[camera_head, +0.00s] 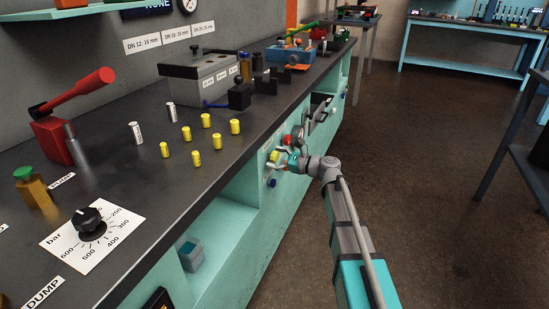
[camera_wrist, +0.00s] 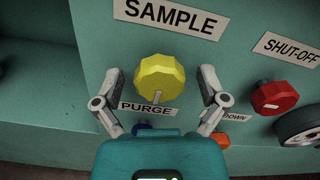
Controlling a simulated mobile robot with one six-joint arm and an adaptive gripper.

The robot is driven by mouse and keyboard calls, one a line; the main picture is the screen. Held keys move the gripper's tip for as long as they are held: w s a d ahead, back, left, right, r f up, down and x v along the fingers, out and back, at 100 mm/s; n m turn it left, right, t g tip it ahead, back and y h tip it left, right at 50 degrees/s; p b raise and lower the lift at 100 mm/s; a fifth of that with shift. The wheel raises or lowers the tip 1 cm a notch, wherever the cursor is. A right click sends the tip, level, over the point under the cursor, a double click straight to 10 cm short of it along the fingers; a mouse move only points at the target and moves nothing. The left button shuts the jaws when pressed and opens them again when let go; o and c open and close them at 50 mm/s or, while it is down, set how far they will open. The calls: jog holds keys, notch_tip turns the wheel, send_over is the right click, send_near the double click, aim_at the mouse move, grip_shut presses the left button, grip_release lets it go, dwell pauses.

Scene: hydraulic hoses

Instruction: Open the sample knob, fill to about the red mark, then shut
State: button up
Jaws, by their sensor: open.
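The sample knob is a yellow faceted knob (camera_wrist: 160,79) on the teal bench front, under a "SAMPLE" label (camera_wrist: 175,14) in the wrist view. A pale pointer line on it points down. My gripper (camera_wrist: 158,82) is open, with one finger on each side of the yellow knob and a gap on both sides. In the head view my gripper (camera_head: 287,157) is at the bench front, and the yellow knob (camera_head: 274,156) shows just beyond it. I cannot make out a sample vessel or a red mark in either view.
A red knob (camera_wrist: 275,97) under a "SHUT-OFF" label (camera_wrist: 287,48) sits to the right, beside a grey round part (camera_wrist: 302,126). A "PURGE" label (camera_wrist: 147,108) is just below the yellow knob. Yellow cylinders (camera_head: 206,120) stand on the dark bench top (camera_head: 130,190).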

jog(key=v, duration=1.2)
dwell(0.3)
